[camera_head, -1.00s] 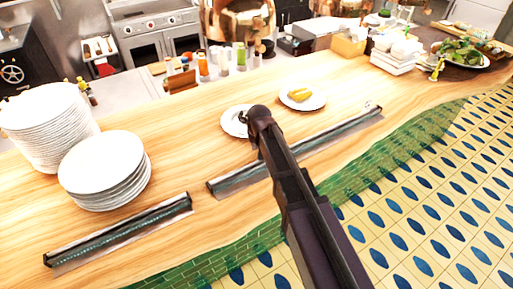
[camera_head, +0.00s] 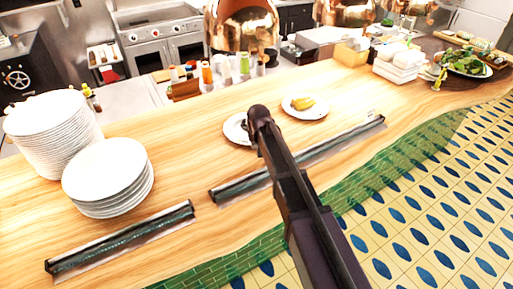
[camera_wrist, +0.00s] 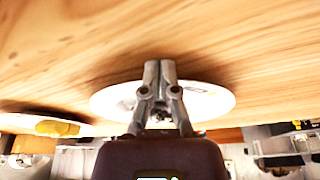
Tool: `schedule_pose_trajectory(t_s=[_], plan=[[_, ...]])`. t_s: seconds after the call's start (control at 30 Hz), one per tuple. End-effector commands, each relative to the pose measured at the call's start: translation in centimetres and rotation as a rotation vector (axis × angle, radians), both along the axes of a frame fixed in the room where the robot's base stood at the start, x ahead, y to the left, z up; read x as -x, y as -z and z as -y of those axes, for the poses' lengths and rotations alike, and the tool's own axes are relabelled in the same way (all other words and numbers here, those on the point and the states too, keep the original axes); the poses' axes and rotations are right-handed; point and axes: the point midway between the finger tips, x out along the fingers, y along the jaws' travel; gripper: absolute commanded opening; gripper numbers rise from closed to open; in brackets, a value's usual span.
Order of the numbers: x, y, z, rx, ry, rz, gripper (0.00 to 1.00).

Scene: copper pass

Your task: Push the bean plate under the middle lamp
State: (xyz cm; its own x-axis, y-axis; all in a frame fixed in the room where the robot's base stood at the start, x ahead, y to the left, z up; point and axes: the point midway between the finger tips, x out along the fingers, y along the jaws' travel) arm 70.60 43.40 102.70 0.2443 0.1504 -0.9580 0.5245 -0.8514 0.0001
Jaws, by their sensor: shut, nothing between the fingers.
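A white plate (camera_head: 235,129) lies on the wooden counter, partly hidden by my arm in the head view. In the wrist view the same plate (camera_wrist: 108,102) is behind my gripper (camera_wrist: 160,66), whose fingers are together and empty. I cannot tell whether the fingers touch it, and its food is mostly hidden. A second white plate (camera_head: 292,110) with yellow food (camera_head: 304,103) lies to its right; that food also shows in the wrist view (camera_wrist: 56,128). I cannot clearly recognise beans on either plate. A copper lamp (camera_head: 240,25) hangs above the counter's back side; another copper lamp (camera_head: 340,10) is farther right.
White plate stacks (camera_head: 105,172) stand on the left. Two low metal rails, a left one (camera_head: 120,240) and a right one (camera_head: 310,155), run along the counter's front. Bottles and jars (camera_head: 207,72) line the back. Bare wood (camera_head: 185,140) lies left of the nearer plate.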

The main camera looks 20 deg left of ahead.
Motion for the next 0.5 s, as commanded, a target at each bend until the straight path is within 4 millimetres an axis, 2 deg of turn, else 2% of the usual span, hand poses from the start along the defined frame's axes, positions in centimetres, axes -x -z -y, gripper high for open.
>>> schedule_pose_trajectory(t_s=[0.03, 0.3, 0.5], plan=[[-1.0, 0.0, -0.6, -0.001, 0.000, 0.001, 0.00], [-5.0, 0.0, -3.1, -0.001, 0.000, 0.002, 0.00], [-6.4, 0.0, -3.9, -0.001, -0.001, 0.002, 0.00]])
